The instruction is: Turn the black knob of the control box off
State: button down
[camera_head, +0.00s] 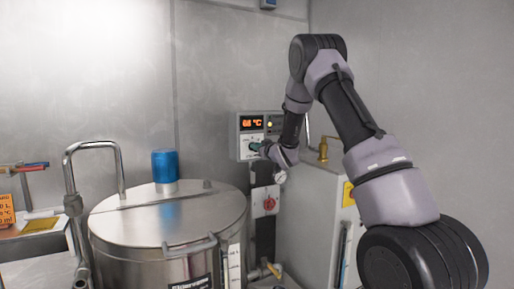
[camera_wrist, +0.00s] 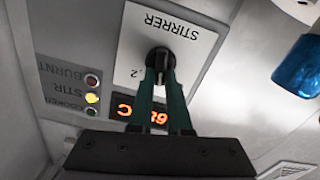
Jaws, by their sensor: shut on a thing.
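The control box (camera_head: 246,124) is on the wall right of the steel vat, with an orange display and a lit yellow lamp. In the wrist view its white panel (camera_wrist: 135,40) is upside down and reads "STIRRER". The black knob (camera_wrist: 160,60) is on that panel. My gripper (camera_wrist: 161,72) has its two green fingers on either side of the knob's grip and is shut on it. In the head view my gripper (camera_head: 257,147) is at the box front, and the knob is mostly hidden.
The steel vat (camera_head: 140,225) with a blue cylinder (camera_head: 165,166) on its lid stands at the left. A red-marked switch box (camera_head: 265,201) is below the control box. A pale cabinet (camera_head: 310,215) with a brass fitting stands right, close to my arm.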

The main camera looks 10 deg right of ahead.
jog(key=n, duration=0.6)
jog(key=shift+s+a+f, duration=0.1)
jog(key=shift+a+f, duration=0.05)
jog(key=shift+a, duration=0.1)
jog(key=shift+n, duration=0.4)
jog(key=c, duration=0.9)
grip_release()
jog(key=shift+o, duration=0.2)
jog(key=shift+s, duration=0.1)
jog(key=v, duration=1)
jog(key=shift+s, duration=0.3)
jog(key=shift+d, duration=0.15)
